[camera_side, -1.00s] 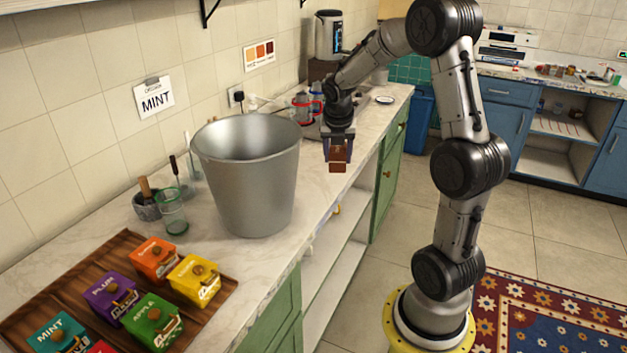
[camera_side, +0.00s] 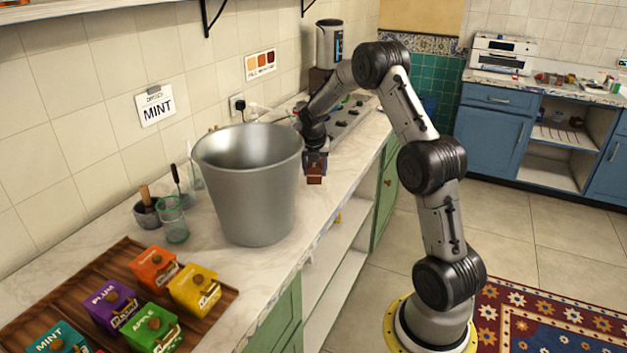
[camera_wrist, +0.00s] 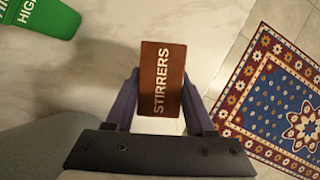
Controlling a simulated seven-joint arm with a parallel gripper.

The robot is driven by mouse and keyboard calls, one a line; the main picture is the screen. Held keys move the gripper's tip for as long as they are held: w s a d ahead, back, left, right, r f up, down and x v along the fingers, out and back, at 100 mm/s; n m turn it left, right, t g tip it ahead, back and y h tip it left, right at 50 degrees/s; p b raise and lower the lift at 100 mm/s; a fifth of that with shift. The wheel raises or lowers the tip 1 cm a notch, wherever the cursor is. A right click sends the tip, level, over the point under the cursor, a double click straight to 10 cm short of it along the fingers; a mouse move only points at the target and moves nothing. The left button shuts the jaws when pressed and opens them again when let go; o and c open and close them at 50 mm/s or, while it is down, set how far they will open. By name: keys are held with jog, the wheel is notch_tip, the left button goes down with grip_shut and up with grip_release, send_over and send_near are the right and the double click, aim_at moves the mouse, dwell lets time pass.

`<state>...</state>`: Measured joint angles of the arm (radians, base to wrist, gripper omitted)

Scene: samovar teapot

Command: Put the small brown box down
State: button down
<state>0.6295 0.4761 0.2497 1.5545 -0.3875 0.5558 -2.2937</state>
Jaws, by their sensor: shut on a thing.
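The small brown box (camera_wrist: 162,80), marked "STIRRERS", is held between the two fingers of my gripper (camera_wrist: 160,105) in the wrist view. In the side view the box (camera_side: 315,179) hangs below my gripper (camera_side: 315,165), just right of the large metal bucket. It is at the front edge of the marble counter (camera_side: 335,190). I cannot tell whether its underside touches the counter or hangs above it.
The tall metal bucket (camera_side: 250,195) stands close to the left of my gripper. A wooden tray (camera_side: 222,305) with several coloured tea boxes lies at the near left. A green object (camera_wrist: 48,18) marked "HIGH" shows at the wrist view's top left. A patterned rug (camera_wrist: 280,95) lies on the floor.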

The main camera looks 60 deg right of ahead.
aim_at(313, 166)
jog(key=shift+w+d+f, duration=0.25)
jog(key=shift+w+f, duration=0.05)
jog(key=shift+f, duration=0.1)
jog(key=shift+w+d+f, duration=0.1)
jog(key=shift+f, duration=1.55)
jog(key=shift+f, duration=0.2)
jog(key=shift+c, duration=1.3)
grip_release()
jog(key=shift+r, duration=0.15)
jog(key=shift+r, duration=0.3)
jog(key=v, duration=0.7)
